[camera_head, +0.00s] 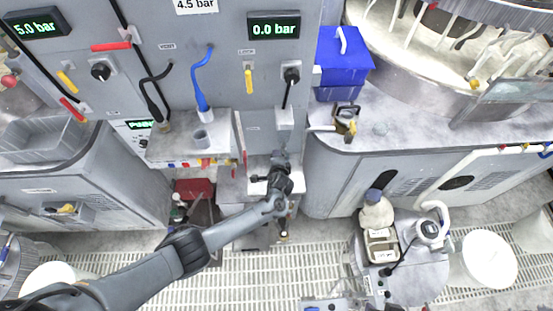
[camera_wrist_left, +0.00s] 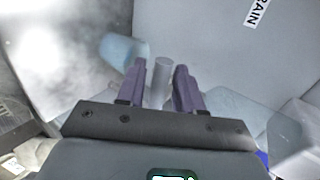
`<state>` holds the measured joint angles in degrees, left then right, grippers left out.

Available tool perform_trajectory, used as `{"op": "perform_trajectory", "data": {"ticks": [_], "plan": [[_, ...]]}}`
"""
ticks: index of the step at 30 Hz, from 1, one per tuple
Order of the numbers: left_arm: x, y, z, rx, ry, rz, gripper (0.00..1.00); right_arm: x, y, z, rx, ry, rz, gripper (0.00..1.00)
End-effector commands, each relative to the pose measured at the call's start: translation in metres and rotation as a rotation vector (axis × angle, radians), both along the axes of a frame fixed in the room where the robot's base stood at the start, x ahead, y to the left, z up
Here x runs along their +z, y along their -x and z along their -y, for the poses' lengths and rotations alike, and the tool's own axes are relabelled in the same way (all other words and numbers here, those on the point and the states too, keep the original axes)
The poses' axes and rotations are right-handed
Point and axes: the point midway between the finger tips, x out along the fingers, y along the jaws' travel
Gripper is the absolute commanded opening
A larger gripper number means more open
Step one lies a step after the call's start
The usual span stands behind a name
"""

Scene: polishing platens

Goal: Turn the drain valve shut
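A short grey cylindrical post (camera_wrist_left: 161,78) stands between the purple fingers of my left gripper (camera_wrist_left: 159,85). The fingers are parted, with a narrow gap by the left one; firm contact is not visible. A translucent pale-blue piece (camera_wrist_left: 124,50) lies just beyond the left finger. I cannot tell which of these parts belong to the drain valve. In the head view, my left gripper (camera_head: 262,180) is at the low cabinet below the panel, and my arm hides much there. My right gripper is not in view.
A counter with a blue bin (camera_head: 343,65) and a brass-coloured fitting (camera_head: 346,121) is to the right. A bottle (camera_head: 377,210) stands on a small table lower right. Grated floor (camera_head: 260,275) lies below.

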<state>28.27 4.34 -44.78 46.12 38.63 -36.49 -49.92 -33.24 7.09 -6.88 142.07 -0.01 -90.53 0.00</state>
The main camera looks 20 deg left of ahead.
Motion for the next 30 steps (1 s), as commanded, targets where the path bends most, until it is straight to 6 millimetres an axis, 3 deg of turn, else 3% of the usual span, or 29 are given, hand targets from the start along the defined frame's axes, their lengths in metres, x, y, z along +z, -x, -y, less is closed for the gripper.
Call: {"op": "perform_trajectory", "data": {"ticks": [14, 30], "plan": [[0.007, 0.006, 0.004, -0.002, 0.001, 0.001, 0.40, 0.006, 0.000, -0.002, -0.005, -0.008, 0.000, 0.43], [0.052, 0.068, 0.037, -0.002, 0.001, 0.000, 0.40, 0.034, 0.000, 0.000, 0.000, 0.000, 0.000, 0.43]]}}
